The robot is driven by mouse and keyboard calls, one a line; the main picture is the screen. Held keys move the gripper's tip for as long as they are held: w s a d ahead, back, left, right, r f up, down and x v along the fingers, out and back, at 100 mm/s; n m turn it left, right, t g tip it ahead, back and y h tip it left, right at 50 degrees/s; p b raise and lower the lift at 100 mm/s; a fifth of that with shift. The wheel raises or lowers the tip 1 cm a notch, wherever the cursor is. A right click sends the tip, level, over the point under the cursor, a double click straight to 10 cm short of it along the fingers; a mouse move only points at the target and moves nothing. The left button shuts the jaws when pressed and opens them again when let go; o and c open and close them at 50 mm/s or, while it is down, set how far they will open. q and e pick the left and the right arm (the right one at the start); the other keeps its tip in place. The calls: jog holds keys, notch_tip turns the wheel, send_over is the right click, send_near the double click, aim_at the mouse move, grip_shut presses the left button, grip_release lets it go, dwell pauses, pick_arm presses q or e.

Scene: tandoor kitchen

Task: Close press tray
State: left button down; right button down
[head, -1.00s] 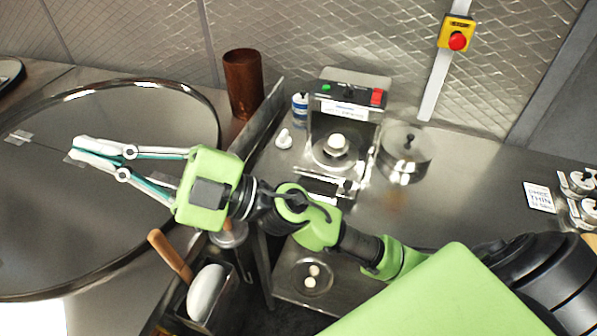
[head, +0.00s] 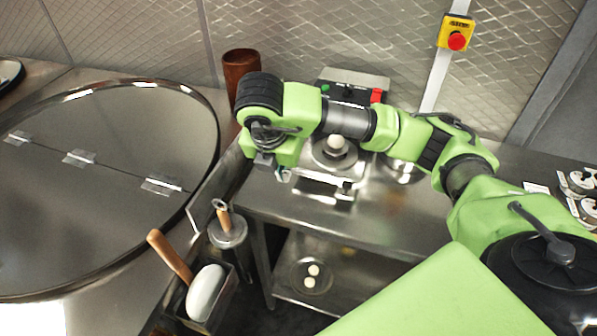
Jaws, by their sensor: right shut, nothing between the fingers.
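The press (head: 352,80) stands on the steel counter by the back wall, with a green button, a red button and a pale dough ball (head: 336,144) on its round plate. The press tray (head: 325,184) shows at the front of the press, below the plate; how far out it stands is hard to tell. My right arm reaches across the front of the press and hides much of its upper body. My right gripper (head: 267,163) is left of the press, shut and empty, its fingers mostly hidden. My left gripper is not in view.
A large round steel lid (head: 100,190) fills the left. A copper cup (head: 240,68) stands behind my wrist. A holder (head: 228,232) and wooden-handled tools stand in front. Two dough balls lie on the lower shelf (head: 330,272). A red emergency button (head: 457,40) is on the wall.

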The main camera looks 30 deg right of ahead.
jog(key=shift+h, duration=0.3)
jog(key=p+x, duration=0.1)
jog(key=x, duration=0.2)
jog(key=d+p+x, duration=0.1)
jog(key=x, duration=0.2)
jog(key=p+x, duration=0.1)
jog(key=x, duration=0.3)
jog(key=shift+w+d+r, duration=0.1)
jog(key=shift+d+r, duration=0.15)
jog(key=shift+w+d+r+p, duration=0.15)
jog(key=shift+w+d+p, duration=0.65)
jog(key=shift+w+d, duration=0.45)
jog(key=shift+d, duration=0.1)
